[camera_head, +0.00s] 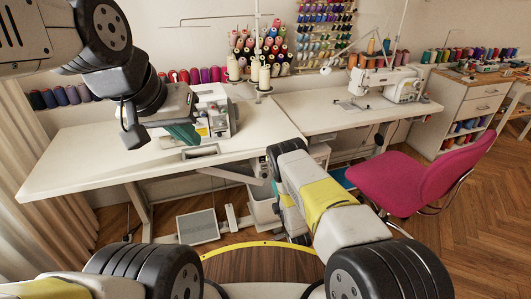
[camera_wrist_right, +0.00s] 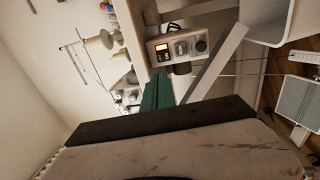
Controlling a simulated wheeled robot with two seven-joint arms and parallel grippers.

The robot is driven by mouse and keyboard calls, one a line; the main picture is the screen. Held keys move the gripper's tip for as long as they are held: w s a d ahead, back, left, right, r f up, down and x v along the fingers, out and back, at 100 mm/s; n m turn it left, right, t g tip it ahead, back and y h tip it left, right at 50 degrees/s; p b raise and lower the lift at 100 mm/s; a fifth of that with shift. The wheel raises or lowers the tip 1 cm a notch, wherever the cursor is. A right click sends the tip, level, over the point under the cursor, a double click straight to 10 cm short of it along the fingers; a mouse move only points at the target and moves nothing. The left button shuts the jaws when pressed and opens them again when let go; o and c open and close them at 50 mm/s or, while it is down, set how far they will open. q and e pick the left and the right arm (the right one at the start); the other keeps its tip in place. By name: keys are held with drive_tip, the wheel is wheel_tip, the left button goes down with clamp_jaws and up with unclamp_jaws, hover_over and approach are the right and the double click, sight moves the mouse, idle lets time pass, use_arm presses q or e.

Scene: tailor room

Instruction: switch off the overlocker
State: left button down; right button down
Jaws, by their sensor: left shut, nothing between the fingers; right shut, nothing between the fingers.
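The overlocker (camera_head: 218,109) is a white machine on the left table, partly hidden behind my left gripper (camera_head: 182,134). That gripper is shut and empty, with its green fingers over the table in front of the machine. My right gripper shows in the right wrist view (camera_wrist_right: 156,90), its green fingers together and empty. In the head view it is mostly hidden by its own arm below the table's front edge. In the right wrist view, a control box (camera_wrist_right: 176,48) with an orange-lit panel and a round dark knob is just past the fingertips; I cannot tell any contact.
The white left table (camera_head: 85,158) spans the scene, with a foot pedal (camera_head: 198,226) below it. A second sewing machine (camera_head: 388,84) stands on the right table. A pink chair (camera_head: 415,182) stands close to my right arm. Thread cones (camera_head: 264,78) rise behind the overlocker.

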sight(263, 159)
idle(0.3)
drive_tip(key=x, duration=1.4)
